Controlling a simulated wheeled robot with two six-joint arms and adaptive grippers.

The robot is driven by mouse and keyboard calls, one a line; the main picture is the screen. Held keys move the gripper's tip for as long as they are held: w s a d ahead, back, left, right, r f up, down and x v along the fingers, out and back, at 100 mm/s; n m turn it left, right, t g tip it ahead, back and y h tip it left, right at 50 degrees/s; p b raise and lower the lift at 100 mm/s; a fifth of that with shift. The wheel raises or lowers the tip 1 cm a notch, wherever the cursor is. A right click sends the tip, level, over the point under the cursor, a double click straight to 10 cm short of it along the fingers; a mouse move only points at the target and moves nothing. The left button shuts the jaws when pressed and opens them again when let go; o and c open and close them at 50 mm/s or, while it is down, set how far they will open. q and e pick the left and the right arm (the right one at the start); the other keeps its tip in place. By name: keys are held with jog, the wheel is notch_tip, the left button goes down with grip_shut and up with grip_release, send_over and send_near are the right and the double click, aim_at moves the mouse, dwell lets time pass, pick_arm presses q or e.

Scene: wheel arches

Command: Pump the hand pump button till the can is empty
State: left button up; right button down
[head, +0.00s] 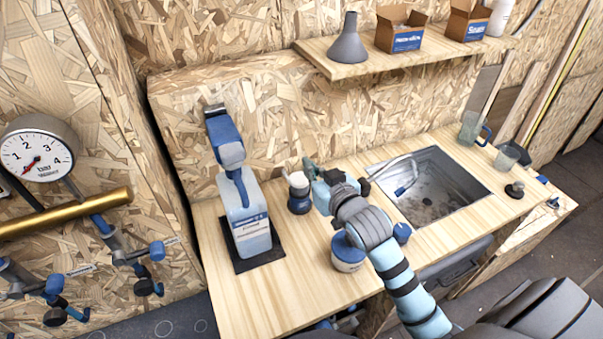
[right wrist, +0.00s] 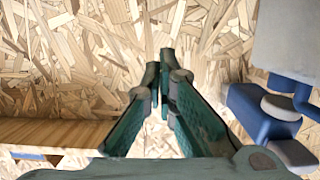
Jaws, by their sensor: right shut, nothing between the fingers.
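My left gripper is out of view. The can's fill level cannot be seen.
The can stands on a black mat (head: 245,265). A blue-and-white tub (head: 347,255) and a metal sink (head: 430,190) are farther right. A shelf (head: 400,56) holds a funnel and boxes.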

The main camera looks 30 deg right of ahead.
aim_at(304, 183)
jog(key=x, duration=0.3)
jog(key=shift+w+f, duration=0.1)
jog(key=shift+w, duration=0.3)
notch_tip(304, 183, down, 3)
jog(key=shift+w+f+b, duration=0.2)
jog(key=shift+f+b, duration=0.05)
jog(key=shift+b, duration=0.1)
jog(key=shift+f, duration=0.35)
